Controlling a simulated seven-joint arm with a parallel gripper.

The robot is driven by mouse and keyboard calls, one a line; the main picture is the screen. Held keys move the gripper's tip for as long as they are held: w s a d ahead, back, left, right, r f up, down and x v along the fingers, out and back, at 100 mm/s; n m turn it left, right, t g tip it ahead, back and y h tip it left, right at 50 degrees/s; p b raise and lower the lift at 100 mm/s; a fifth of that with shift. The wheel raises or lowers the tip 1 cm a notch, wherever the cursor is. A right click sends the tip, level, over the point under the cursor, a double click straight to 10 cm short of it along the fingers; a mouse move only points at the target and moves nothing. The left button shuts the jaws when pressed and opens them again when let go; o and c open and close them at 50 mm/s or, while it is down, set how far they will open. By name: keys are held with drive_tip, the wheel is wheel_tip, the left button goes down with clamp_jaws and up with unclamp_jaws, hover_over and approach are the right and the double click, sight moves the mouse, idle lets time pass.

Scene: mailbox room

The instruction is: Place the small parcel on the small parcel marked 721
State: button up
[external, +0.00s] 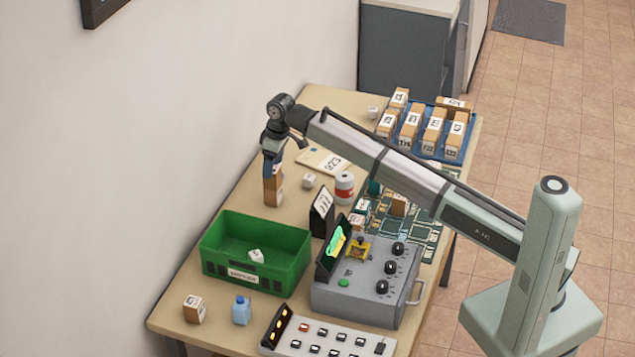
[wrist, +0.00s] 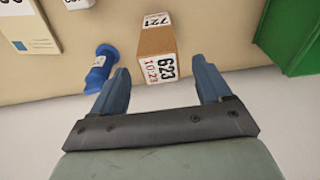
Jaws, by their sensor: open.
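A brown parcel stack (external: 273,186) stands at the wall-side edge of the table in the external view. It looks like one small parcel on top of another, with a white label low on it. In the wrist view, a brown parcel (wrist: 156,42) shows a 623 label facing me and a 721 label at its far end. I cannot tell there where one parcel ends and the other begins. My gripper (external: 270,156) is at the top of the stack. In the wrist view its blue fingers (wrist: 162,88) are apart, either side of the parcel, with nothing clamped.
A green crate (external: 218,276) stands nearby with a white cube inside. A 523 envelope (external: 323,161), another white cube (external: 309,181) and a red-white can (external: 344,187) are near. A blue object (wrist: 100,68) lies beside the parcel. A blue tray (external: 428,154) holds several parcels.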

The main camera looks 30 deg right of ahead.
sight(277, 170)
drive_tip(key=r, duration=0.7)
drive_tip(key=shift+s+d, duration=0.35)
drive_tip(key=shift+s, duration=0.05)
